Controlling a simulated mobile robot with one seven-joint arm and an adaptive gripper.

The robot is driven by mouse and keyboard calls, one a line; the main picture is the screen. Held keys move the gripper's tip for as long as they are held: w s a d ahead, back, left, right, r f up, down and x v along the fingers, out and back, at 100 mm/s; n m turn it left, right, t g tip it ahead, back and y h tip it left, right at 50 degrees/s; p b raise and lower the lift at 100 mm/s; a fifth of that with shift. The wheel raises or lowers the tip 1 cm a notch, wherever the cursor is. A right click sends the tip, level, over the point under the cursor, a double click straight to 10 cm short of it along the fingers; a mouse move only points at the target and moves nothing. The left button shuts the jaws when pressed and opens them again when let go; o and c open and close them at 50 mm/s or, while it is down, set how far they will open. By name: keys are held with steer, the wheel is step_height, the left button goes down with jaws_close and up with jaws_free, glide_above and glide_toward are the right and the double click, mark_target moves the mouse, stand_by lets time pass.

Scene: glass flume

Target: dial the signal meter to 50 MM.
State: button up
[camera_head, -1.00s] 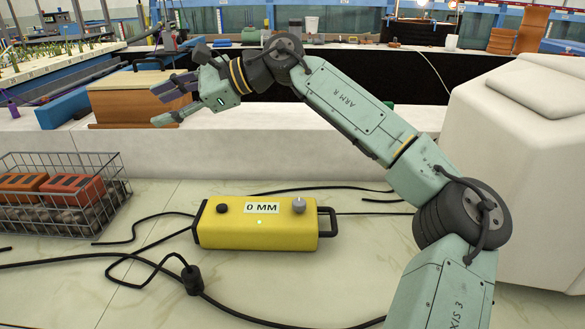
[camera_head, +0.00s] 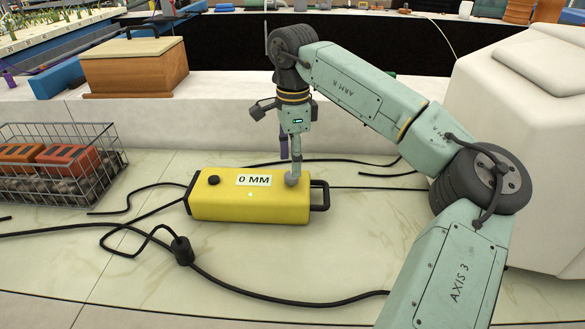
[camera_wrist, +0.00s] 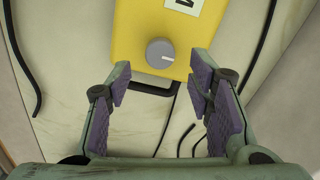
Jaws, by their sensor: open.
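The signal meter (camera_head: 225,206) is a yellow box lying on the pale worktop, with a black handle at its right end. Its label (camera_head: 254,180) reads 0 MM. A black knob (camera_head: 213,180) is on its left part and a grey dial (camera_head: 291,181) on its right part. My gripper (camera_head: 289,164) points down above the dial end of the meter. In the wrist view the grey dial (camera_wrist: 160,53) shows beyond the open purple-padded fingertips (camera_wrist: 157,80), roughly centred between them and not held. The label is partly cut off there.
A wire basket (camera_head: 62,160) with orange blocks stands at the left. Black cables (camera_head: 272,299) run across the worktop around the meter. A wooden box (camera_head: 135,67) sits on the ledge behind. A large white block (camera_head: 525,160) is at the right.

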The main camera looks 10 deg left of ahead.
mark_target(291, 178)
steer(key=shift+f, duration=1.95)
steer(key=shift+c, duration=0.3)
jaws_close()
